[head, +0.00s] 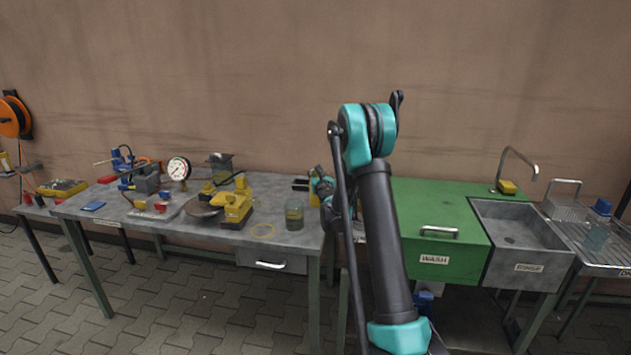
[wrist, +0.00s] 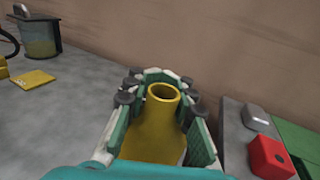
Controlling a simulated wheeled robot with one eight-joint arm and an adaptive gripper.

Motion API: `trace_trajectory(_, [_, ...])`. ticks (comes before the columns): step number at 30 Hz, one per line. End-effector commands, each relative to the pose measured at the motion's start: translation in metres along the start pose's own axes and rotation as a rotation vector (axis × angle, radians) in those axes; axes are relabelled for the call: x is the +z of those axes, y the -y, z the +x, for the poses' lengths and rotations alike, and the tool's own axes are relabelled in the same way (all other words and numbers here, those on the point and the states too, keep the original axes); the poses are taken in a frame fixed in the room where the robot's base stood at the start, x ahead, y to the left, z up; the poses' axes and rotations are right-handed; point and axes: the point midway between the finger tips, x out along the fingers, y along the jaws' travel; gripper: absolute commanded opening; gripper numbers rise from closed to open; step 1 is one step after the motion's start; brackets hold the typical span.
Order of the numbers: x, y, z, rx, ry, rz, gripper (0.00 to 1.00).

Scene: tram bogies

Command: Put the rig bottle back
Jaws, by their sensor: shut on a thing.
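A yellow bottle (wrist: 152,132) with a round open neck stands between the fingers of my gripper (wrist: 158,100) in the wrist view. My gripper is shut on it, with the teal pads on both sides of its body. In the head view my gripper (head: 323,186) is at the right end of the grey workbench, partly behind my own arm. A strip of the yellow bottle (head: 314,200) shows beside it. The bottle's base is hidden, so I cannot tell whether it touches the bench.
To the right are a green wash unit (head: 440,215) and a grey rinse sink (head: 515,235). A red block (wrist: 270,156) lies right of my gripper.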

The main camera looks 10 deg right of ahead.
Motion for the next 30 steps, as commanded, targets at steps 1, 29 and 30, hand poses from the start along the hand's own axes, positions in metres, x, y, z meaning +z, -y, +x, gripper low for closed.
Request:
trace_trajectory(1, [-0.006,0.000,0.000,0.000,0.000,0.000,0.00])
trace_trajectory(29, [-0.032,0.000,0.000,0.000,0.000,0.000,0.45])
trace_trajectory(30, [-0.032,0.000,0.000,0.000,0.000,0.000,0.45])
